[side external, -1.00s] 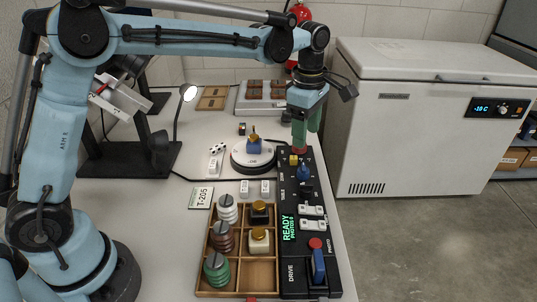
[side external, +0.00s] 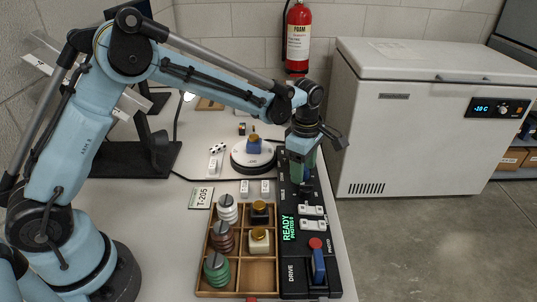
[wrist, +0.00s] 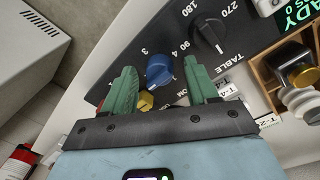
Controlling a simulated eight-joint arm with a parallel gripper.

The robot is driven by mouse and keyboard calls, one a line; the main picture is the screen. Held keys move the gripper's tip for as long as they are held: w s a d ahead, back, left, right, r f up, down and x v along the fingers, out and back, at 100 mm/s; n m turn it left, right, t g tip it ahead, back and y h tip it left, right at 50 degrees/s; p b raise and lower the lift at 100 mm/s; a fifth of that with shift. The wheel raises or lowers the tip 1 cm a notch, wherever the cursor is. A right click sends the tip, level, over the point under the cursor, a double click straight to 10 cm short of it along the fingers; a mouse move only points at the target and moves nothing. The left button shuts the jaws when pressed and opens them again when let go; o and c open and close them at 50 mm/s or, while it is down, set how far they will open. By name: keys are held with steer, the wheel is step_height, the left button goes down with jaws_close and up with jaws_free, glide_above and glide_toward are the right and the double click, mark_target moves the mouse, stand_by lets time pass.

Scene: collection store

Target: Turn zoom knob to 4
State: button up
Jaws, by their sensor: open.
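The blue zoom knob (wrist: 159,70) sits on the black control panel (wrist: 255,50). The printed numbers 3 and 4 show beside it in the wrist view, and part of its label is hidden. I cannot tell which number it points to. My gripper (wrist: 160,78) is open, with one green finger on each side of the blue knob in that view; I cannot tell whether they touch it. In the side view my gripper (side external: 302,178) is low over the panel and hides the blue knob.
A black table knob (wrist: 210,35) is close by, beyond the right finger. White switches (side external: 312,218), a red button (side external: 315,243) and a blue drive lever (side external: 318,265) are nearer the front. A sample tray (side external: 212,285) stands left.

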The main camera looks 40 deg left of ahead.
steer(key=shift+c, duration=0.4)
steer(key=c, duration=0.9)
steer(key=shift+c, duration=0.3)
steer(key=shift+m, duration=0.3)
